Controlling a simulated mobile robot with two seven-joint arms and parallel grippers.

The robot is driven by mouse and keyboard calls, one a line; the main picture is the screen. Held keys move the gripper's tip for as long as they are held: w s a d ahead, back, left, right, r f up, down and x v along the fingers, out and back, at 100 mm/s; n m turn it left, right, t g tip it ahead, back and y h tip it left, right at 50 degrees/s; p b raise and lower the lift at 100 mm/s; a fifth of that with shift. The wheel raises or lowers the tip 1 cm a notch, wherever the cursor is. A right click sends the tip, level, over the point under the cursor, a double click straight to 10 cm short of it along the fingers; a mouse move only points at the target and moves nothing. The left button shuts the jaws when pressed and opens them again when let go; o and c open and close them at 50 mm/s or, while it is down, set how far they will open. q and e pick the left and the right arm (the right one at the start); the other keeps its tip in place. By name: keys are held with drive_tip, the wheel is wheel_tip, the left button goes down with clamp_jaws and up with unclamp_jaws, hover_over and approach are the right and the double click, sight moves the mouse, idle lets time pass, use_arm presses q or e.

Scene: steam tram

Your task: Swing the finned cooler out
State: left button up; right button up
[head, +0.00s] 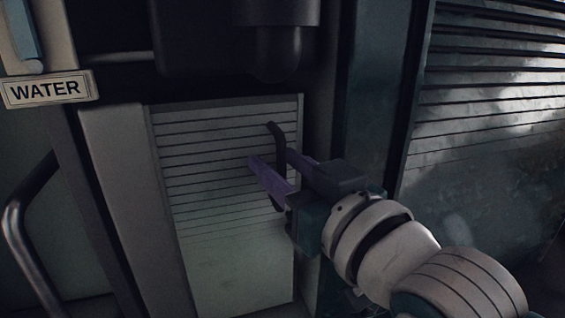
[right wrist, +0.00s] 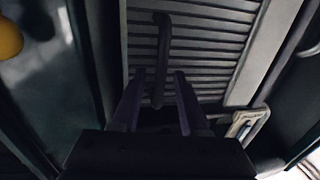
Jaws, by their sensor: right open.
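The finned cooler (head: 215,200) is a pale upright panel with horizontal fins, in the middle of the head view; it also fills the top of the right wrist view (right wrist: 210,45). A dark curved bar handle (head: 276,133) stands upright near its right edge. My right gripper (head: 271,157) reaches in from the right, open, with its two purple fingers at the handle. In the right wrist view the handle (right wrist: 162,50) lies between the two fingers, with room on both sides. Whether the fingers touch it I cannot tell. My left gripper is not in view.
A dark housing with a round fitting (head: 277,50) hangs above the cooler. A WATER label (head: 46,90) and a bent metal rail (head: 18,235) are at the left. A louvred dark panel (head: 490,110) stands at the right, behind my arm.

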clamp_jaws()
idle(1.4)
